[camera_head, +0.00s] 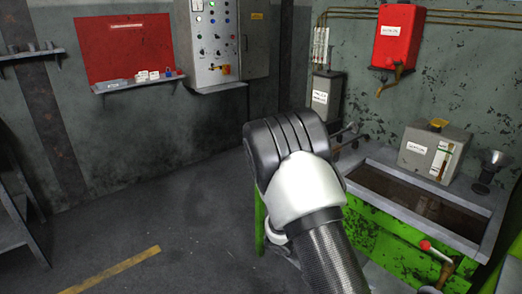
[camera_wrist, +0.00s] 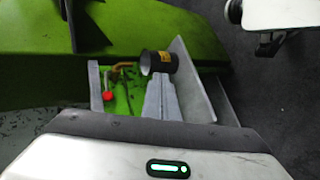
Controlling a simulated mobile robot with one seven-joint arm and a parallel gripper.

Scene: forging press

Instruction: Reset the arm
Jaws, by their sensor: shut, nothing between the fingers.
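My arm (camera_head: 306,190) rises from the bottom of the head view, with a braided sleeve, a white shell and a dark ribbed part. It is bent in front of the green machine, and my gripper is hidden in that view. In the wrist view my gripper (camera_wrist: 159,80) shows as two grey fingers pressed together, empty. Their tips appear just below a dark cylinder with a yellow label (camera_wrist: 160,63); I cannot tell whether they touch it.
The green machine with a grey-rimmed trough (camera_head: 420,205) stands at the right. It carries a grey box (camera_head: 430,152), a dark funnel (camera_head: 490,168) and a red-knobbed lever (camera_head: 440,255). A control cabinet (camera_head: 208,45) and red board (camera_head: 123,50) are behind.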

